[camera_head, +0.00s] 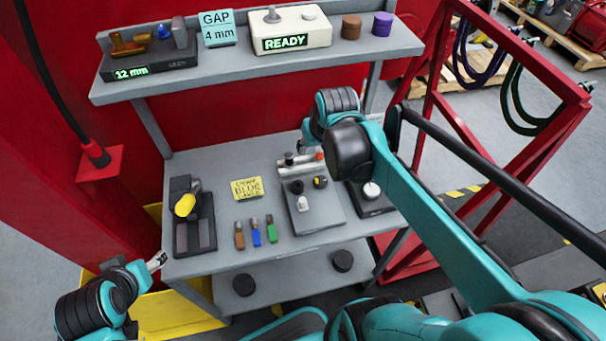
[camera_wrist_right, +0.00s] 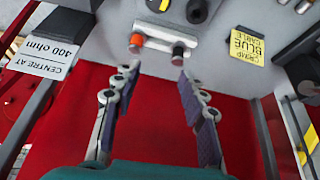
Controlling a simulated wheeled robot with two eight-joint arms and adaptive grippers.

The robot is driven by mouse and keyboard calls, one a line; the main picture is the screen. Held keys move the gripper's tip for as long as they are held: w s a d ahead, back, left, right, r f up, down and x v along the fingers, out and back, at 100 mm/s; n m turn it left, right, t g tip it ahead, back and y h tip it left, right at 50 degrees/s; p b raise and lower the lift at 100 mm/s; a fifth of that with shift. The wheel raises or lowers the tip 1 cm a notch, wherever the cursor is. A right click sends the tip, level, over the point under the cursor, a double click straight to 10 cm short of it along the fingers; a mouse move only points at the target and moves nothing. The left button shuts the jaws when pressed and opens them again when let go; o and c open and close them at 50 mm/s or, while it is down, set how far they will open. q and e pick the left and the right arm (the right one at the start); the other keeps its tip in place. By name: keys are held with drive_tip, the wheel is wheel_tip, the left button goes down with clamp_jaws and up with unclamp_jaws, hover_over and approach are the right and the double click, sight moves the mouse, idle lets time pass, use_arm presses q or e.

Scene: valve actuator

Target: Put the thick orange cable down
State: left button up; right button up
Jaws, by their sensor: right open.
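A short orange-brown cable piece (camera_head: 239,236) lies on the grey bench top, leftmost in a row with a blue piece (camera_head: 255,232) and a green piece (camera_head: 271,229). It is apart from both grippers. My right gripper (camera_wrist_right: 157,73) is open in the right wrist view, with nothing between its fingers. In the head view it is over the back of the bench, partly hidden by my own arm. My left gripper (camera_head: 157,262) is low at the bench's left front corner; its fingers are too small to read.
A grey fixture (camera_head: 318,214) stands right of the cable pieces; a bar with orange and black knobs (camera_wrist_right: 158,46) is close beyond my right fingertips. A yellow note (camera_head: 246,188) lies between. A shelf (camera_head: 240,67) overhangs the back.

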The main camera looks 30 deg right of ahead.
drive_tip(key=s+a+f+n+t+y, duration=0.1)
drive_tip(key=s+a+f+n+t, duration=0.1)
drive_tip(key=s+a, duration=0.8)
drive_tip(key=shift+s+a+f, duration=0.2)
drive_tip(key=shift+a+f, duration=0.2)
drive_tip(key=shift+f, duration=0.05)
idle(0.5)
